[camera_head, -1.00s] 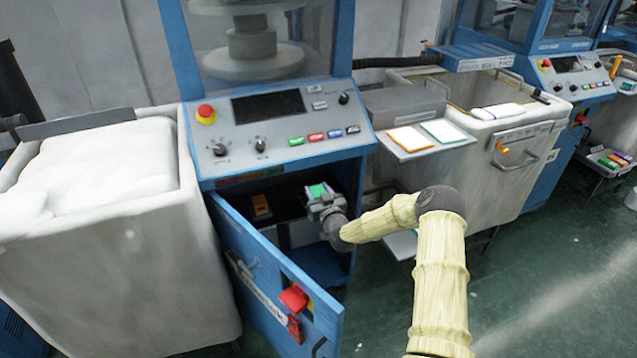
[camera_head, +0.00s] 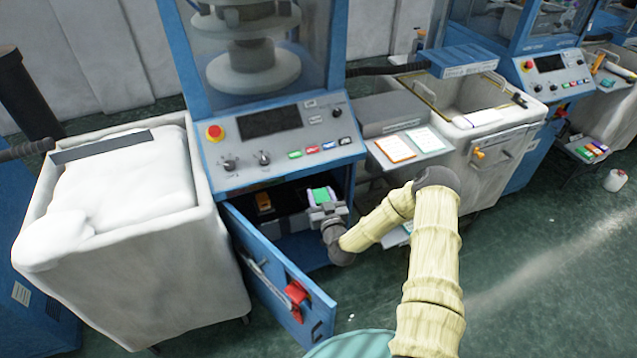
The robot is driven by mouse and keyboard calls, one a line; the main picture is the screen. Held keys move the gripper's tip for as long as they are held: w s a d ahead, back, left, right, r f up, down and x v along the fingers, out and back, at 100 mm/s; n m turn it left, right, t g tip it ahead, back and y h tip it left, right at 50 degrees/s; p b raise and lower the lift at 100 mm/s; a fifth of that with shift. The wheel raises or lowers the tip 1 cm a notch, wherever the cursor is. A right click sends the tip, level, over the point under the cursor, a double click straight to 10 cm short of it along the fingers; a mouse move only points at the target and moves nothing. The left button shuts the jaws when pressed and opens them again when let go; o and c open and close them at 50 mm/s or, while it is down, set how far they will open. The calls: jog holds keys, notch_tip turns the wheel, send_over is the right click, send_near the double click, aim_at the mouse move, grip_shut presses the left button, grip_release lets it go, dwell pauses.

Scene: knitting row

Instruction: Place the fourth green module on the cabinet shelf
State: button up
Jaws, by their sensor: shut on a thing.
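A green module (camera_head: 320,194) sits in the jaws of my gripper (camera_head: 322,203), which is shut on it. My gripper reaches into the open front of the blue machine's cabinet, at the right part of the dark shelf (camera_head: 290,203). The module is at about shelf height; I cannot tell whether it touches the shelf. An orange module (camera_head: 264,203) stands on the left part of the shelf. The cabinet door (camera_head: 265,270) hangs open to the front, with a red latch (camera_head: 296,292) on it. My wrist hides part of the cabinet's inside.
A white bin (camera_head: 125,230) stands left of the machine. Right of it are a small ledge with orange and green cards (camera_head: 396,148) and another bin (camera_head: 490,150). A rack of coloured modules (camera_head: 585,150) stands far right.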

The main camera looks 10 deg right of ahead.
jog(key=s+r+m+h+p, duration=0.1)
jog(key=s+r+p, duration=0.6)
jog(key=r+p, duration=0.2)
jog(key=shift+s+d+r+p, duration=0.15)
jog(key=shift+s+r+p, duration=0.2)
jog(key=shift+p, duration=0.65)
jog(key=shift+w, duration=0.1)
jog(key=shift+d, duration=0.15)
